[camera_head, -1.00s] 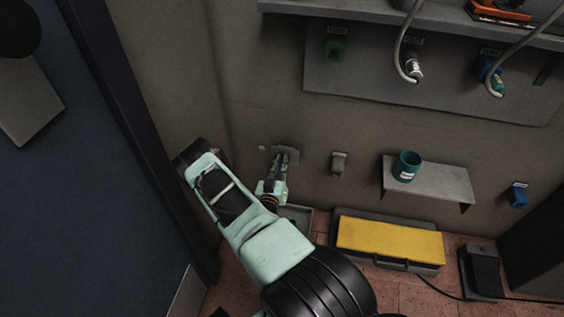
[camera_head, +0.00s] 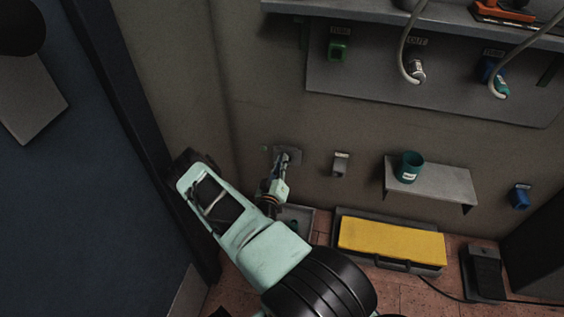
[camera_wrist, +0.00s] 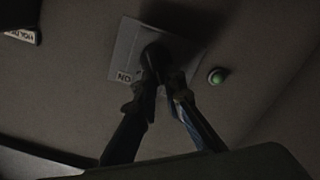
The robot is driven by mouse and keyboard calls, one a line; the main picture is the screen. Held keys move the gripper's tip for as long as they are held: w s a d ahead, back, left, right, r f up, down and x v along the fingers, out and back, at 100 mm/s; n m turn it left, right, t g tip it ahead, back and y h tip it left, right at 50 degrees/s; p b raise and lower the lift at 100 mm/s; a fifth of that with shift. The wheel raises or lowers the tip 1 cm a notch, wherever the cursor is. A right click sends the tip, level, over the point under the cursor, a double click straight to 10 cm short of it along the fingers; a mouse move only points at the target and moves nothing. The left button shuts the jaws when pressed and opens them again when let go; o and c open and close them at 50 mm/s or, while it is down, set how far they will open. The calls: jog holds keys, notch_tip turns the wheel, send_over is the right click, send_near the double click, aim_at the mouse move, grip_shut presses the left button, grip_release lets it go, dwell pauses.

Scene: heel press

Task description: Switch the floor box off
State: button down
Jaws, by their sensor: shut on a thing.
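A grey wall plate (camera_head: 290,151) is low on the wall near the corner; it shows in the wrist view (camera_wrist: 126,46) with a white label reading "ON", upside down. My gripper (camera_wrist: 163,76) is shut on a dark knob (camera_wrist: 155,54) that stands out from this plate. The fingers hide part of the knob, and I cannot tell its exact angle. A green round lamp (camera_wrist: 217,76) is on the wall beside the plate. A box with a yellow top (camera_head: 390,241) lies on the floor to the right; I cannot tell whether it is the floor box.
A small shelf (camera_head: 450,185) with a teal cup (camera_head: 409,166) is right of a wall bracket (camera_head: 340,164). A black pedal (camera_head: 485,271) with a cable stands on the floor. A grey tray (camera_head: 305,216) lies below my gripper. The blue door (camera_head: 80,190) is close at left.

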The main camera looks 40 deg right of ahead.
jog(key=c, duration=2)
grip_release()
